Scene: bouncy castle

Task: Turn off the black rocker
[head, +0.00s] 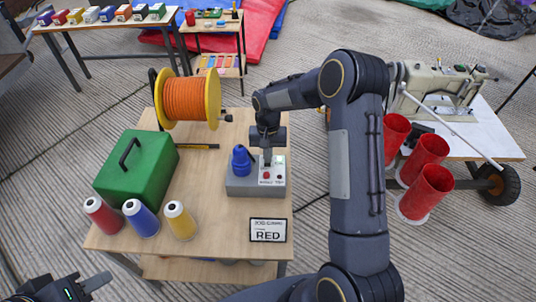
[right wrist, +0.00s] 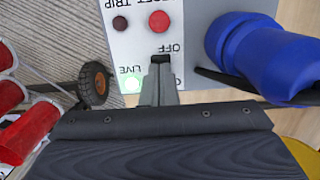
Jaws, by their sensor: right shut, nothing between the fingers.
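A grey control box (head: 240,187) stands on the wooden table, with a blue plug (head: 241,160) in its top; the plug also shows in the right wrist view (right wrist: 258,50). The box's white panel (right wrist: 190,18) carries a red button (right wrist: 159,21), a dark red round part (right wrist: 120,24), a lit green lamp by "LIVE" (right wrist: 131,86) and the word "OFF". My right gripper (right wrist: 160,80) is shut and empty, its tips at the panel below "OFF". A small black part, apparently the rocker (right wrist: 160,59), shows at the tips; most of it is hidden. Contact is unclear. My left gripper (head: 92,285) is low at left.
A cable reel (head: 190,98), a green case (head: 140,165), several thread spools (head: 140,218) and a "JOB CARD RED" sign (head: 268,230) share the table. The table's front middle is clear.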

